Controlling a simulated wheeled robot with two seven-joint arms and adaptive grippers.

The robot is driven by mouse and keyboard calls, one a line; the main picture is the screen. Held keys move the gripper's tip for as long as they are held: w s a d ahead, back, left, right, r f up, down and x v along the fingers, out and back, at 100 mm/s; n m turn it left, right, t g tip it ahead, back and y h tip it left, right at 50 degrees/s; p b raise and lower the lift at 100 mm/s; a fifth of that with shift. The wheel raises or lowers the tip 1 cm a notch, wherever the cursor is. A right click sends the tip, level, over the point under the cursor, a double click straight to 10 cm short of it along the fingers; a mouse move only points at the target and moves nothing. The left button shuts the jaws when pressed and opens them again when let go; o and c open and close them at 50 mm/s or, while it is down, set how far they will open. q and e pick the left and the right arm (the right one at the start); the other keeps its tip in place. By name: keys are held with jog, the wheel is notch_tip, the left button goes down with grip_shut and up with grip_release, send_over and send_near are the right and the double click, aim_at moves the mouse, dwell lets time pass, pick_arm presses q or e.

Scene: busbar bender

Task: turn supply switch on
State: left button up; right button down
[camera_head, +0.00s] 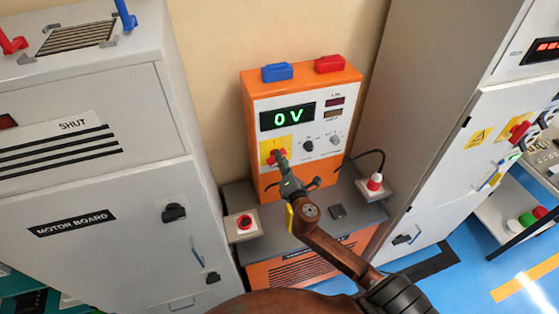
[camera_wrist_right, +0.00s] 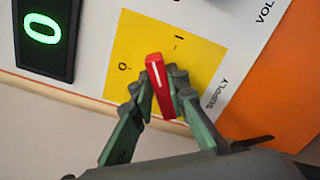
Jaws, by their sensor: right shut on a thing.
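The supply switch is a red handle (camera_wrist_right: 160,85) on a yellow plate (camera_wrist_right: 205,57) with O and I marks and the word SUPPLY beside it. The handle's free end points between the O and I marks. In the head view the yellow plate (camera_head: 267,146) is at the lower left of the orange supply unit's (camera_head: 351,76) white panel. My right gripper (camera_wrist_right: 163,98) is shut on the red handle, one finger on each side. In the head view the gripper (camera_head: 279,162) partly hides the switch. The green display (camera_head: 288,117) reads 0 V. My left gripper is not in view.
A grey motor board cabinet (camera_head: 110,190) stands left, another grey cabinet (camera_head: 428,150) right. A red button box (camera_head: 243,224) and a box with a red-and-white plug (camera_head: 375,184) flank the supply unit's grey ledge. Two knobs (camera_head: 308,146) sit right of the switch.

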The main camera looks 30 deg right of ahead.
jog(key=shift+d+f+m+b, duration=0.1)
jog(key=shift+f+m+b, duration=0.1)
jog(key=shift+m, duration=0.95)
jog(key=shift+a+f+m+b, duration=0.1)
jog(key=shift+m+b, duration=0.05)
jog(key=shift+m, duration=1.05)
jog(key=shift+d+f+m+b, duration=0.1)
jog(key=shift+m+b, duration=0.1)
jog(key=shift+m, duration=0.95)
jog(key=c, duration=1.9)
grip_release()
jog(key=shift+s, duration=0.1)
jog(key=v, duration=1.2)
